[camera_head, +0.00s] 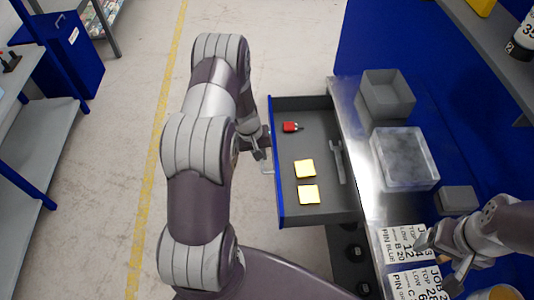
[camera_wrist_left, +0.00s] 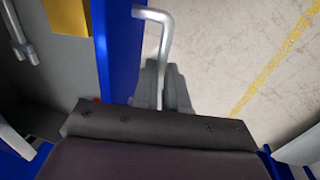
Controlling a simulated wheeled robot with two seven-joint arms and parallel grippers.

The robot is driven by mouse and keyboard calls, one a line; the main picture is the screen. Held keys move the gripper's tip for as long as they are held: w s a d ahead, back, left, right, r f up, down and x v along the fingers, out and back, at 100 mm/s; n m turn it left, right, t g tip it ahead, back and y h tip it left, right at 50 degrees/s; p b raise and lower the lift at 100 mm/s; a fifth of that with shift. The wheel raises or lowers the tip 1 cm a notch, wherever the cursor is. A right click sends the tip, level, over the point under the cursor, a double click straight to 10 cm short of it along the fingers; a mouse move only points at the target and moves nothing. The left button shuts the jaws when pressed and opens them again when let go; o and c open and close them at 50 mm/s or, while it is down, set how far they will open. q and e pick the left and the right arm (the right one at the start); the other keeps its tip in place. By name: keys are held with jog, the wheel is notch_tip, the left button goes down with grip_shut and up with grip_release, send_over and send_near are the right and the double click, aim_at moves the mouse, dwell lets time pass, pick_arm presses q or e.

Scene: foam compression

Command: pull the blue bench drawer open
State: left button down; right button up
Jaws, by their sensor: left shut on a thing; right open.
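The blue bench drawer (camera_head: 278,170) stands pulled out from the bench, its grey inside showing. In the left wrist view its blue front (camera_wrist_left: 118,55) runs beside a silver bar handle (camera_wrist_left: 164,35). My left gripper (camera_head: 262,150) is at the outer side of the drawer front, shut on the handle. In the left wrist view its grey fingers (camera_wrist_left: 163,88) close around the bar's near part, which they partly hide. My right gripper (camera_head: 440,262) is open and empty over the printed cards on the bench.
In the drawer lie a red object (camera_head: 291,127), two yellow pads (camera_head: 304,169) and a wrench (camera_head: 337,160). On the bench stand a grey bin (camera_head: 388,95), a clear box (camera_head: 405,158) and printed cards (camera_head: 398,241).

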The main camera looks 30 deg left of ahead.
dwell(0.3)
pick_arm(q)
jog(key=c, duration=1.2)
grip_release()
jog(key=shift+o, duration=0.2)
notch_tip(320, 180, up, 12)
jog(key=s+a, duration=0.1)
jog(key=a, duration=0.1)
jog(key=shift+s+r, duration=0.2)
jog(key=shift+r, duration=0.05)
jog(key=shift+a, duration=0.15)
